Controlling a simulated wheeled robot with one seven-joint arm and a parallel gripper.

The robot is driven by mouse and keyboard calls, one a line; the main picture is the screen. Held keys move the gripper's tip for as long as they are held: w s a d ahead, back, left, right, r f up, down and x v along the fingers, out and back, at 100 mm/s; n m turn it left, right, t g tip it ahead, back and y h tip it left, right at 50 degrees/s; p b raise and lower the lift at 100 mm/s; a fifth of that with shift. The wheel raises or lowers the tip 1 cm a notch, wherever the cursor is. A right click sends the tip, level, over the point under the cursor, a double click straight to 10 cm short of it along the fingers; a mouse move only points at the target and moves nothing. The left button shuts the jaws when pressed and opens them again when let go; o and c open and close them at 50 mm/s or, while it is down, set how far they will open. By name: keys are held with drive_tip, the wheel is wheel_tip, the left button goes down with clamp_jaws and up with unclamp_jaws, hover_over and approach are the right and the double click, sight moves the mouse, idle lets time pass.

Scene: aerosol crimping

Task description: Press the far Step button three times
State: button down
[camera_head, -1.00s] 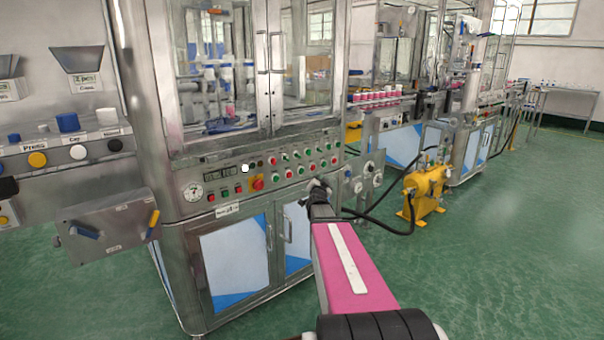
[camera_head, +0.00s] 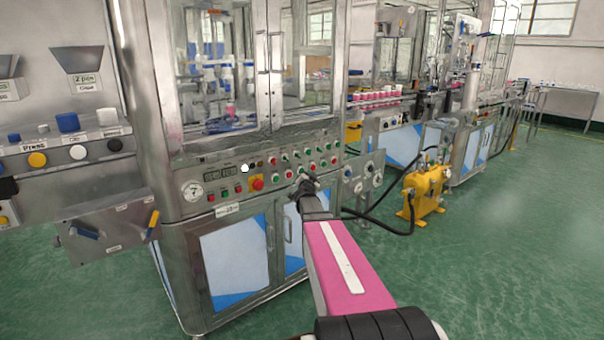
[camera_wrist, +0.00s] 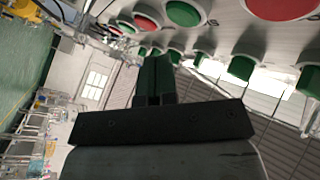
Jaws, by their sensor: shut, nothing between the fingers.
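The machine's control panel (camera_head: 225,178) carries several red and green buttons, a white round button (camera_head: 244,168) and a large red knob on an orange base (camera_head: 257,182). The small labels are too small to read, so I cannot tell which button is the far Step button. My gripper (camera_head: 304,181) is shut and empty, in front of the panel's right part and just below the rows of red and green buttons. In the wrist view, my shut fingers (camera_wrist: 157,66) point toward a row of green buttons (camera_wrist: 201,59). I cannot tell whether they touch one.
A gauge (camera_head: 193,190) sits at the panel's left. A side box with knobs (camera_head: 362,178) stands to the right of my gripper. A yellow pump (camera_head: 426,190) with black hoses is on the green floor further right. A grey box (camera_head: 105,229) juts out at left.

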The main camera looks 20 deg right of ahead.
drive_tip(key=shift+w+a, duration=0.25)
drive_tip(key=shift+w, duration=0.5)
drive_tip(key=shift+w, duration=0.1)
idle(1.5)
drive_tip(key=shift+w+a, duration=0.15)
drive_tip(key=shift+w, duration=0.15)
drive_tip(key=shift+w+a, duration=0.15)
drive_tip(key=shift+w, duration=0.25)
idle(0.7)
drive_tip(key=shift+s, duration=0.2)
drive_tip(key=shift+s+d, duration=0.3)
drive_tip(key=shift+s, duration=0.3)
drive_tip(key=s, duration=0.1)
drive_tip(key=s+d, duration=0.1)
drive_tip(key=s, duration=0.2)
drive_tip(key=shift+s+d, duration=0.35)
idle(0.4)
